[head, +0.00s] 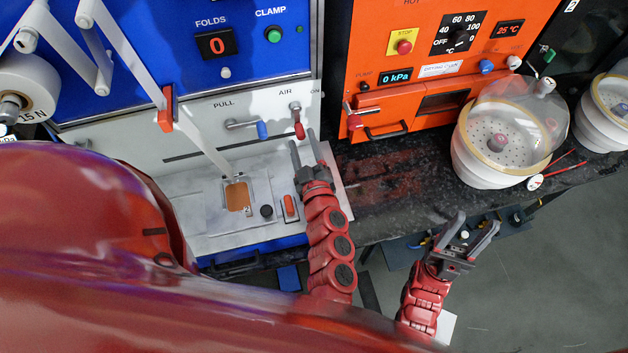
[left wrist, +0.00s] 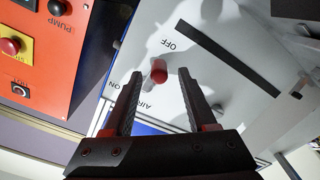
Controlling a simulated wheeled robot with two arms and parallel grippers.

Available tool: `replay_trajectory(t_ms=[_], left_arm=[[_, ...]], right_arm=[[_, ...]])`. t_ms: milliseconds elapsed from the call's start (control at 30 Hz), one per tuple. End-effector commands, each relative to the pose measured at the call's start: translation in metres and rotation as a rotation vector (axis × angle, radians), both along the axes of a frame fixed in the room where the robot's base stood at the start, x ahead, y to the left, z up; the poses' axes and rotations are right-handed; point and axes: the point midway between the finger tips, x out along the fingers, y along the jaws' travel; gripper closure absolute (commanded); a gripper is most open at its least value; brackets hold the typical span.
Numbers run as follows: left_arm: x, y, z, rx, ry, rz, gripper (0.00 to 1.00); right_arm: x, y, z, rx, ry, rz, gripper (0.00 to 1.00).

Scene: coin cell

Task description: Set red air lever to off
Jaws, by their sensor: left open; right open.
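The red air lever (head: 299,129) hangs from a silver pivot on the white front panel, under the AIR label. My left gripper (head: 303,141) is open, with its fingertips just below the lever in the head view. In the left wrist view the lever's red knob (left wrist: 158,71) shows between the two open fingertips, with the OFF label above it and the AIR and ON labels below. I cannot tell whether the fingers touch it. My right gripper (head: 468,237) is open and empty, lower right, over the bench's front edge.
A red-knobbed lever (head: 355,122) is on the orange oven (head: 400,110) to the right. A white vessel with a clear dome (head: 500,150) stands on the dark bench (head: 390,200).

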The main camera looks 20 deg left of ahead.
Motion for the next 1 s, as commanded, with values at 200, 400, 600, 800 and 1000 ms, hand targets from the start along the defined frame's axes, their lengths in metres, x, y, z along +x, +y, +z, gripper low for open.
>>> replay_trajectory(t_ms=[200, 400, 600, 800, 1000], left_arm=[[-0.038, -0.027, -0.003, -0.003, 0.003, -0.006, 0.43], [-0.075, -0.052, 0.003, 0.0, 0.0, -0.007, 0.43], [-0.104, -0.071, 0.002, 0.0, -0.001, -0.004, 0.43], [-0.116, -0.078, 0.0, 0.0, 0.0, 0.0, 0.43], [-0.117, -0.077, 0.0, 0.001, -0.001, 0.002, 0.43]], right_arm=[[0.0, 0.0, -0.009, 0.0, 0.0, 0.0, 0.5], [0.0, 0.0, -0.001, 0.0, 0.0, 0.0, 0.5], [0.0, 0.0, 0.007, 0.0, 0.0, 0.0, 0.5], [0.0, 0.0, 0.008, 0.0, 0.0, 0.0, 0.5], [0.0, 0.0, 0.008, 0.0, 0.0, 0.0, 0.5]])
